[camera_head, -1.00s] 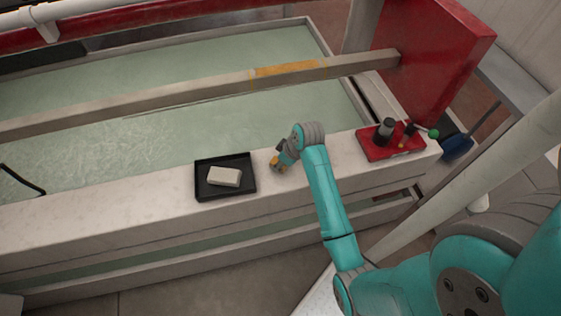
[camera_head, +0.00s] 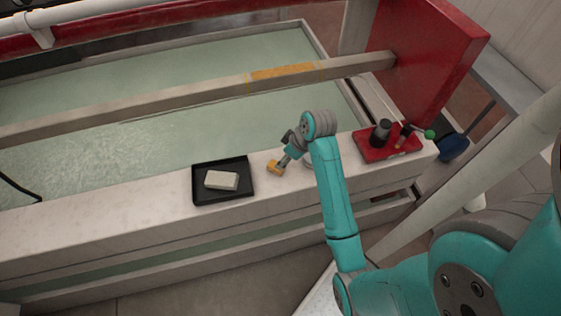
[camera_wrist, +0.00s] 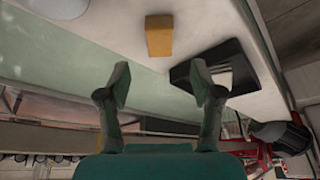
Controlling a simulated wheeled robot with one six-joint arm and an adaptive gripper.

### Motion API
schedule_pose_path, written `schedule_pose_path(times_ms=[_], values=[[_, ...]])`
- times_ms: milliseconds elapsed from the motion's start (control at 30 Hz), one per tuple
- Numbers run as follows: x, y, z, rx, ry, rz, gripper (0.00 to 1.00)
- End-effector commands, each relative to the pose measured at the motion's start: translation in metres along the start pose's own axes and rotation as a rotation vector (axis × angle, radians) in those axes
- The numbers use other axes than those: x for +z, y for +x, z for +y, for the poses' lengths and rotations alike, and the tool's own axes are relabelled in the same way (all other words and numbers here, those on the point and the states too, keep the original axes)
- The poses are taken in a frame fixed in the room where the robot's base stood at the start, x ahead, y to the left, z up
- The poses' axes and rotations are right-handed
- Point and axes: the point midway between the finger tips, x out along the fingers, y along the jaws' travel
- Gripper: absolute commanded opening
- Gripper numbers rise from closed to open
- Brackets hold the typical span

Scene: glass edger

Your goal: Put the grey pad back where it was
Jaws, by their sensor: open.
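A pale grey pad (camera_head: 221,180) lies flat in a shallow black tray (camera_head: 206,196) on the white ledge. The tray also shows at the right in the wrist view (camera_wrist: 190,72), with part of the pad (camera_wrist: 243,76) in it. My gripper (camera_head: 283,151) is open and empty above the ledge, right of the tray and apart from the pad. In the wrist view its two fingers (camera_wrist: 162,84) stand wide apart with nothing between them. An orange block (camera_wrist: 159,36) stands on the ledge just beyond the fingertips; it also shows beside my gripper in the head view (camera_head: 273,167).
A red tray (camera_head: 366,154) with a dark cylinder (camera_head: 381,133) and a green-ended tool (camera_head: 429,134) sits at the right of the ledge. Behind the ledge is a water basin (camera_head: 130,140) crossed by a beam (camera_head: 190,96). The ledge left of the black tray is clear.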

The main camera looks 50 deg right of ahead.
Motion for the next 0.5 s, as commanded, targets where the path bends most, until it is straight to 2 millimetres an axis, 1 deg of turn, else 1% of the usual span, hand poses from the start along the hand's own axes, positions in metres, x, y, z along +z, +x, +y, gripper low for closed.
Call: schedule_pose_path(times_ms=[33, 100, 200, 333, 500], values=[[-0.001, -0.010, 0.001, 0.003, 0.001, 0.003, 0.65], [0.000, -0.020, 0.001, 0.002, 0.000, 0.003, 0.65], [0.000, -0.031, 0.001, 0.001, 0.000, 0.002, 0.65], [0.000, -0.039, 0.000, 0.001, 0.000, 0.001, 0.65], [0.000, -0.041, 0.000, 0.000, 0.001, 0.000, 0.65]])
